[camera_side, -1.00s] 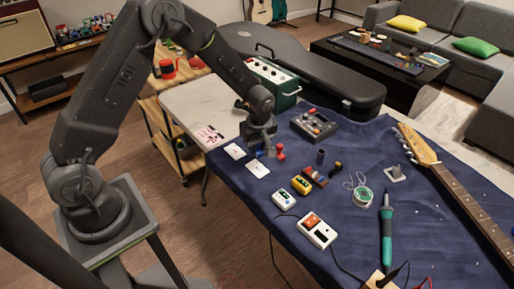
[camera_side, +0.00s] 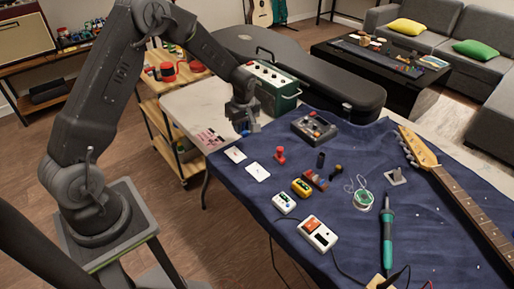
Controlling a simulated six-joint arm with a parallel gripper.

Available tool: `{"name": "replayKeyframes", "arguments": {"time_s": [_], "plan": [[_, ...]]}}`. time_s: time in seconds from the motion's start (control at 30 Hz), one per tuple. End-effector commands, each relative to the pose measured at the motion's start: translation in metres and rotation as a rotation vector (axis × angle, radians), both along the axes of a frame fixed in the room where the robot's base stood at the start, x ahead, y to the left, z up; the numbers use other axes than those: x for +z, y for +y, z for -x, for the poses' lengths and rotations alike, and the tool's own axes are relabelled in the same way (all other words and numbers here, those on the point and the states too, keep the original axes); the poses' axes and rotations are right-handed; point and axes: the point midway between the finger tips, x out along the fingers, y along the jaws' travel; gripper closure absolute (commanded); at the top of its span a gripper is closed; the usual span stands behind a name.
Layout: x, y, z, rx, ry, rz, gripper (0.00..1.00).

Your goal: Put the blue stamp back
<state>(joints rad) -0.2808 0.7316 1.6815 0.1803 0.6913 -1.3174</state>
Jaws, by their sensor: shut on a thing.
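My gripper (camera_side: 243,125) is over the back left part of the blue cloth, near the cloth's edge. It is shut on the blue stamp (camera_side: 244,131), of which only a small blue part shows below the fingers. I cannot tell whether the stamp touches the surface beneath. A red stamp (camera_side: 280,155) stands upright on the cloth, to the right of and nearer than my gripper. Two white cards (camera_side: 234,155) (camera_side: 259,172) lie on the cloth below my gripper in the picture. Any marks on them are too small to read.
A pink-patterned card (camera_side: 209,137) lies on the pale tabletop left of my gripper. A grey pedal box (camera_side: 313,128) and a green amplifier (camera_side: 274,83) stand to the right and behind.

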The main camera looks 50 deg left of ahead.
Motion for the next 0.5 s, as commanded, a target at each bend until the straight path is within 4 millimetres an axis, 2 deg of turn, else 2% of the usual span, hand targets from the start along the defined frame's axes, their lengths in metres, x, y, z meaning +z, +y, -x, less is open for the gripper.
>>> {"name": "replayKeyframes", "arguments": {"time_s": [0.03,0.1,0.23,0.37,0.5], "plan": [[0.005,0.024,0.0,0.026,-0.001,-0.001,0.91],[0.01,0.049,0.001,0.046,-0.002,-0.001,0.91],[0.018,0.083,0.004,0.071,-0.001,0.001,0.91],[0.019,0.096,0.005,0.082,0.001,0.002,0.91],[0.008,0.085,-0.007,0.079,0.003,0.003,0.91]]}}
